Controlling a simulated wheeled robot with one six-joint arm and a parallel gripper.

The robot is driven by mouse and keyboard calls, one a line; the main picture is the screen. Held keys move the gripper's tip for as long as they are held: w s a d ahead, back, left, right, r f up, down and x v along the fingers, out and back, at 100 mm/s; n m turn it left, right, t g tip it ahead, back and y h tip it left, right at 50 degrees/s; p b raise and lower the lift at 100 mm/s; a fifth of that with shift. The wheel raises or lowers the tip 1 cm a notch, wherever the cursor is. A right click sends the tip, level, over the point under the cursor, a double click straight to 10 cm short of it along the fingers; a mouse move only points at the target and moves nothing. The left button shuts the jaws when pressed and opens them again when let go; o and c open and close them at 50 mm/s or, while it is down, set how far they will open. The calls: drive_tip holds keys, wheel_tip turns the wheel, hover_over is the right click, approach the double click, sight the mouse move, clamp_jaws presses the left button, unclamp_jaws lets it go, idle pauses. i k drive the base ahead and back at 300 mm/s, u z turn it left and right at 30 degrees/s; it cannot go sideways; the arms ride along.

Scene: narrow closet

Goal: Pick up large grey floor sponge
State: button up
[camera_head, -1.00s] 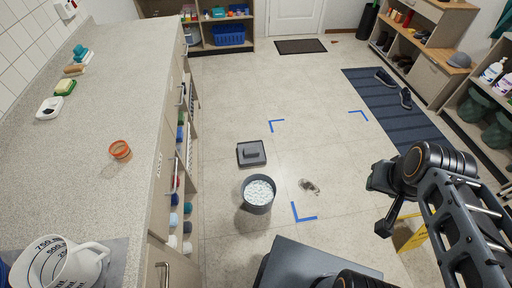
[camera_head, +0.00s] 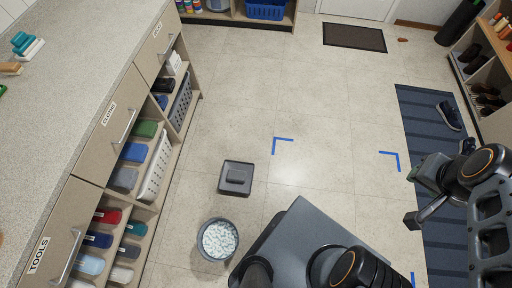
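A dark grey square slab with a smaller grey block on top (camera_head: 236,178) lies flat on the floor left of centre. It could be the large grey floor sponge, but I cannot tell for sure. A smaller grey pad (camera_head: 124,178) lies in an open cubby of the counter unit at left, below a green and a blue one. My gripper (camera_head: 416,197) is at the right, over the floor and dark mat. Its two fingers are apart with nothing visible between them, far from both grey things.
A bucket of white foam (camera_head: 219,240) stands in front of the slab, beside my base. The counter unit (camera_head: 105,115) with drawers and cubbies runs along the left. A striped mat (camera_head: 425,120) with shoes lies at right. Blue tape corners (camera_head: 282,142) mark otherwise clear floor.

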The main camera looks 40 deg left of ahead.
sight(234, 175)
drive_tip(key=i, duration=1.4)
drive_tip(key=u, duration=3.75)
drive_tip(key=i, duration=0.5)
drive_tip(key=u, duration=0.05)
